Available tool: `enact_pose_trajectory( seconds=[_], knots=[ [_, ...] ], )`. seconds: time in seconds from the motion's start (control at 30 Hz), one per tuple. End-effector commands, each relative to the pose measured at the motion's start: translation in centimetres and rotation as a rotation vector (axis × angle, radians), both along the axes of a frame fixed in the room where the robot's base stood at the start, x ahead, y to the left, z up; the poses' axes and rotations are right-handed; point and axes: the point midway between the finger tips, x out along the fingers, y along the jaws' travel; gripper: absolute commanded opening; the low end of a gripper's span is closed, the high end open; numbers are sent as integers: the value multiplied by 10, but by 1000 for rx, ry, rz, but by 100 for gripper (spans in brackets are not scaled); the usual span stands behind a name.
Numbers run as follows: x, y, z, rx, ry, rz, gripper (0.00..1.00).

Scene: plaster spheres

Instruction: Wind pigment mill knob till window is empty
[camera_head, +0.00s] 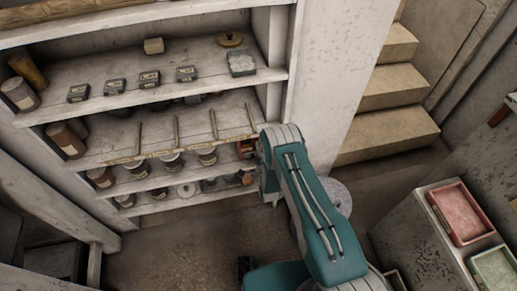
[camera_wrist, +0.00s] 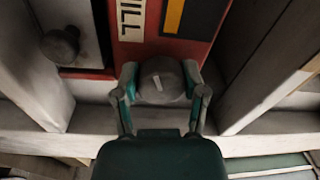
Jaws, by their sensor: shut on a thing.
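In the wrist view the red pigment mill (camera_wrist: 150,52) fills the top middle, with a pale label ending in "ILL". Its dark window (camera_wrist: 198,18) is at the top right of the label, with an orange-yellow strip (camera_wrist: 174,14) along its left side. The window's upper part is cut off by the frame. The round grey knob (camera_wrist: 160,74), with a pale mark on its face, sits below the label. My gripper (camera_wrist: 160,92) is shut on this knob, one finger on each side. In the head view, my arm hides the knob and most of the mill (camera_head: 246,149).
A second dark round knob (camera_wrist: 60,45) shows left of the mill. Pale shelf uprights stand on both sides. The shelves (camera_head: 165,62) hold jars and small boxes. Steps (camera_head: 392,90) rise behind on the right; a cabinet with a red tray (camera_head: 460,212) stands at lower right.

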Motion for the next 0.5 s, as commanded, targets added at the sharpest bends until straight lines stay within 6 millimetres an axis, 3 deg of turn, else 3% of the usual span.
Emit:
enact_pose_trajectory(
  seconds=[0.03,0.07,0.1,0.5],
  knots=[
    [-2,-2,-5,-3,13,-3,8],
    [-2,-2,-5,-3,13,-3,69],
    [-2,-2,-5,-3,13,-3,87],
    [-2,-1,-1,-2,5,-1,90]
  ],
)
